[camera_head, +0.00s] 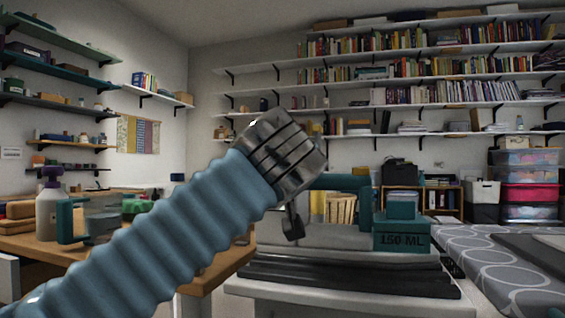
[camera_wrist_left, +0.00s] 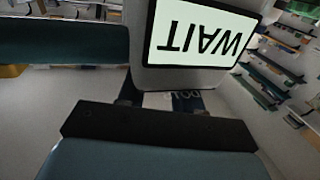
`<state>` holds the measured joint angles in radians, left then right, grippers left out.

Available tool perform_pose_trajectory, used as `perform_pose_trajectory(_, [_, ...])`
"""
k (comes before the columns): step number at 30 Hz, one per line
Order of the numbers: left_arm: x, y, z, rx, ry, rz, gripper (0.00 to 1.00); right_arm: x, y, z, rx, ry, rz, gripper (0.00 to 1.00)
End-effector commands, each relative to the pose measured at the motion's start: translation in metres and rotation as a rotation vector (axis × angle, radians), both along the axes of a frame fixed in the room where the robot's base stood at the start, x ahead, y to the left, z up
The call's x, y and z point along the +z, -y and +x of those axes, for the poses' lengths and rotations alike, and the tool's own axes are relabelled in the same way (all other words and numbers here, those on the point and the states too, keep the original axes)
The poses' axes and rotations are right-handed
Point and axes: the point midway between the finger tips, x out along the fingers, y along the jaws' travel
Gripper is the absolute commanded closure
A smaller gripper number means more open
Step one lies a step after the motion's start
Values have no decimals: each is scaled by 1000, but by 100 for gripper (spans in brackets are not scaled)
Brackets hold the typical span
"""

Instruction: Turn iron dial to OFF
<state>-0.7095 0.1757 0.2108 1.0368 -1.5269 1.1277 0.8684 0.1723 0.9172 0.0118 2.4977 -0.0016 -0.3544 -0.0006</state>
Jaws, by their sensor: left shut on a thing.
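My left gripper (camera_wrist_left: 160,98) is shut on a small part just below a grey unit (camera_wrist_left: 190,75), apparently the iron dial. The dial itself is mostly hidden by the fingers and the dark mount. Printed letters show upside down on a pale surface between the fingers, perhaps COLD. The unit's screen (camera_wrist_left: 203,32) reads WAIT upside down. In the head view my left wrist (camera_head: 285,150) hides the gripper's contact; a dark finger end (camera_head: 293,222) shows below it. A teal box (camera_head: 402,237) marked 150 ML stands to its right. My right gripper is not in view.
A teal horizontal bar (camera_head: 340,183) extends right of my wrist. A wooden bench (camera_head: 215,272) with a pale bottle (camera_head: 49,212) and teal containers is at left. A grey patterned board (camera_head: 500,265) is at right. Bookshelves line the back wall.

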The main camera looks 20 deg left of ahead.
Motion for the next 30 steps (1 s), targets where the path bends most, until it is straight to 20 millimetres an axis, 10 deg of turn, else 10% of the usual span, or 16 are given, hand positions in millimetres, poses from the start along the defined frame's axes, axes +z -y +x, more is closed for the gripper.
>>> perform_pose_trajectory(6, [-2, 1, 1, -2, -4, 1, 96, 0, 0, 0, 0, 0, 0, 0])
perform_pose_trajectory(7, [-2, 1, 1, -2, -4, 1, 62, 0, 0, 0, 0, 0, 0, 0])
perform_pose_trajectory(12, [-1, 1, 1, -2, -3, 0, 40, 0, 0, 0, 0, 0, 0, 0])
perform_pose_trajectory(23, [-1, 3, -8, -3, -1, 1, 40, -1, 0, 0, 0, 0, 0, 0])
perform_pose_trajectory(30, [-1, 15, -57, -6, 2, 1, 40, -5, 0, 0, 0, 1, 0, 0])
